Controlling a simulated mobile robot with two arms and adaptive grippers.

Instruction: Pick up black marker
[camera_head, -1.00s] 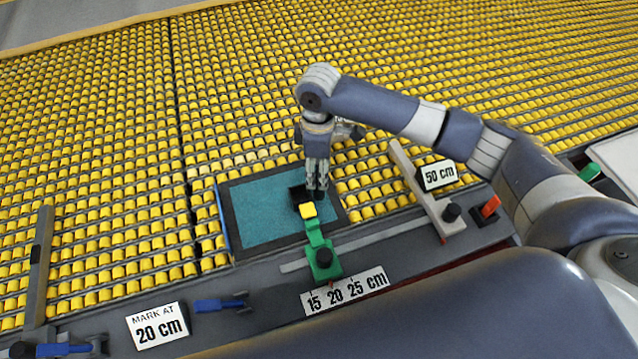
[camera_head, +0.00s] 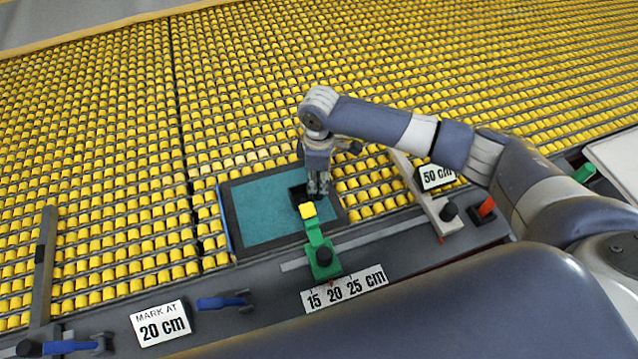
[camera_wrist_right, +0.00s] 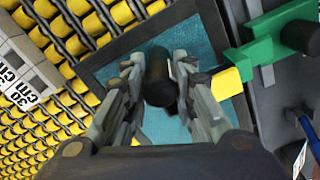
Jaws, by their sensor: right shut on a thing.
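The black marker (camera_wrist_right: 158,72) shows in the right wrist view as a dark rounded cylinder between the two fingers. My right gripper (camera_wrist_right: 158,88) is shut on it, with one finger on each side. In the head view my right gripper (camera_head: 319,190) points down over the right part of the teal rug piece (camera_head: 262,215), just behind the yellow tip of the green stop (camera_head: 322,258). The marker cannot be made out clearly there behind the fingers. A dark patch (camera_head: 297,195) shows beside the fingers. My left gripper is not in view.
Yellow rollers (camera_head: 330,60) cover the bed behind. Along the front rail are a 15-20-25 cm scale (camera_head: 345,289), a "mark at 20 cm" sign (camera_head: 160,325), a blue clamp (camera_head: 222,303) and a 50 cm sign (camera_head: 437,177). The left of the teal piece is clear.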

